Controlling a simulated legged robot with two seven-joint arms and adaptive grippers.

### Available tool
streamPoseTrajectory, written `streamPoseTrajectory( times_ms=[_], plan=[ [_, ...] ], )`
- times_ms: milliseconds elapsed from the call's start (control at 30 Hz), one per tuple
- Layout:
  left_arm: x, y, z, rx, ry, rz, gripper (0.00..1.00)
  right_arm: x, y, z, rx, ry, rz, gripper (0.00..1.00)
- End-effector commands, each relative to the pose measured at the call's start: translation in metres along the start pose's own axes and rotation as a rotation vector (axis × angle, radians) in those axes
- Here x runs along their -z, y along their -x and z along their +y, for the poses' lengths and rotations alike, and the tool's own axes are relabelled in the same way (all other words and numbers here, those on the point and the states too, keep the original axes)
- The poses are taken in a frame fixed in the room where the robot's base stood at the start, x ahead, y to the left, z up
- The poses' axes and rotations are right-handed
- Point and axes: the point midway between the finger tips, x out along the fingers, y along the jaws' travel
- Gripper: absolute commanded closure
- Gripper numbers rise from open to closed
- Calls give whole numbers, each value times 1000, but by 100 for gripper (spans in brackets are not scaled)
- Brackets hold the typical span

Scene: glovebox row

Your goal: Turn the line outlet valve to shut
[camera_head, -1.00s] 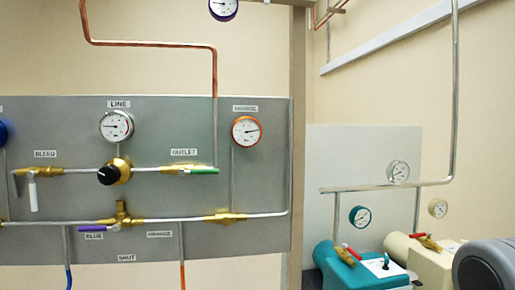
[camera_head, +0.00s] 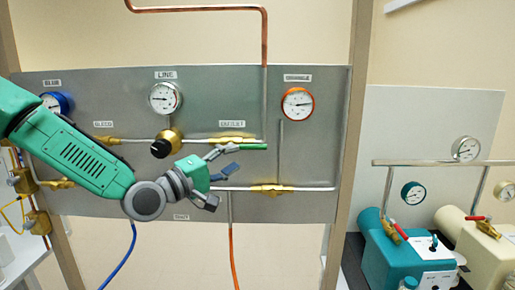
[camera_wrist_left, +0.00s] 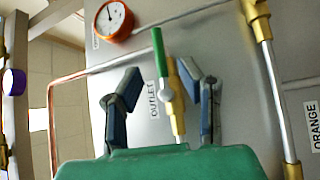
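The line outlet valve has a brass body (camera_head: 236,137) and a green handle (camera_head: 254,146) on the upper pipe, right of the line gauge (camera_head: 165,98). Its handle lies along the pipe. My left gripper (camera_head: 230,160) is just below and left of the handle in the head view. In the left wrist view its two blue-grey fingers are apart, one on each side of the valve. The green handle (camera_wrist_left: 158,48) sticks out past the fingertips there, and no contact is visible. The OUTLET label (camera_wrist_left: 154,100) shows between the fingers. My right gripper is not in view.
The black-knobbed brass regulator (camera_head: 167,144) is left of the valve. The lower pipe (camera_head: 310,188) runs below the gripper. An orange-rimmed gauge (camera_head: 298,104) is at right. My left arm covers the panel's left part. Teal and cream pumps (camera_head: 405,255) stand beyond the post.

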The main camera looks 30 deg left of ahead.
Motion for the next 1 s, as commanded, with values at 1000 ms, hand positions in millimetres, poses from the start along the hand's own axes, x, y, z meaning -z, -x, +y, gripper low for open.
streamPoseTrajectory(
  times_ms=[1000],
  plan=[
    [2,-80,0,0,0,0,100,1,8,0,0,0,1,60]
  ],
)
